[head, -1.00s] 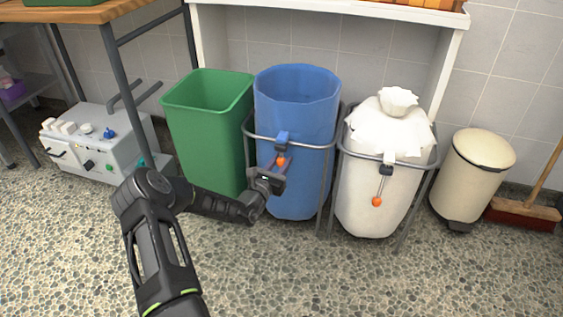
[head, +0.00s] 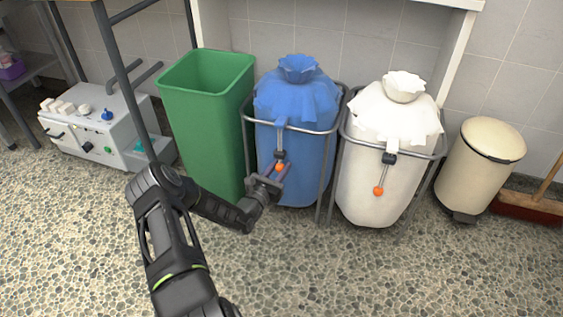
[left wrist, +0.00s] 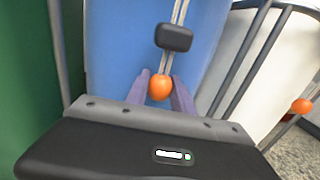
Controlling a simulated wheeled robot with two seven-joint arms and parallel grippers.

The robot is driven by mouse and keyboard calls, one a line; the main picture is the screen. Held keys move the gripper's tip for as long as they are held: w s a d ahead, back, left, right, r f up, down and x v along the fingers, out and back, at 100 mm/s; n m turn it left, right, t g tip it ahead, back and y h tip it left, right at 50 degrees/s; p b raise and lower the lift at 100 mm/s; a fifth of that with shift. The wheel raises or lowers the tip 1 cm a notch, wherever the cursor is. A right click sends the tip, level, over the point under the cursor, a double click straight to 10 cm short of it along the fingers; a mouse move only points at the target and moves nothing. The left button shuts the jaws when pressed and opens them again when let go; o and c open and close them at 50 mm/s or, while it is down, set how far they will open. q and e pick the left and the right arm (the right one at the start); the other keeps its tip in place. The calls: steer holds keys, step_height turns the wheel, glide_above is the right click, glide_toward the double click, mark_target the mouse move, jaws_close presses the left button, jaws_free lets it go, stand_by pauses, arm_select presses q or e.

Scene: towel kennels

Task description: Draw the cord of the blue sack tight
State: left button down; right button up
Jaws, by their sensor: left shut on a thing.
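The blue sack (head: 298,100) hangs in a grey metal stand, its mouth gathered into a tight frilled neck on top. Its cord hangs down the front through a dark cord stop (head: 280,154) to an orange bead (head: 279,167). My left gripper (head: 275,171) is shut on the orange bead, in front of the sack. In the left wrist view the orange bead (left wrist: 160,88) sits between the two fingers, with the dark cord stop (left wrist: 174,38) above it and two cord strands between. My right gripper is not in view.
A green bin (head: 208,110) stands close on the left of the sack. On the right are a white sack (head: 385,180) with gathered neck and its own orange bead, a cream pedal bin (head: 480,165) and a broom. A grey machine (head: 100,125) stands left. The floor in front is clear.

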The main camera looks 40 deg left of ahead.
arm_select(q)
steer(key=shift+s+f, duration=0.1)
steer(key=shift+f, duration=0.2)
steer(key=c, duration=1.3)
jaws_free()
steer(key=shift+f, duration=0.1)
steer(key=shift+c, duration=0.2)
steer(key=shift+o, duration=1.2)
steer(key=shift+r, duration=0.2)
steer(key=shift+s+d+p, duration=0.1)
steer(key=shift+s+p, duration=0.35)
steer(key=shift+s, duration=0.1)
steer(key=s+d+p, duration=0.1)
steer(key=s+p, duration=0.1)
steer(key=s, duration=0.4)
steer(key=shift+s, duration=0.25)
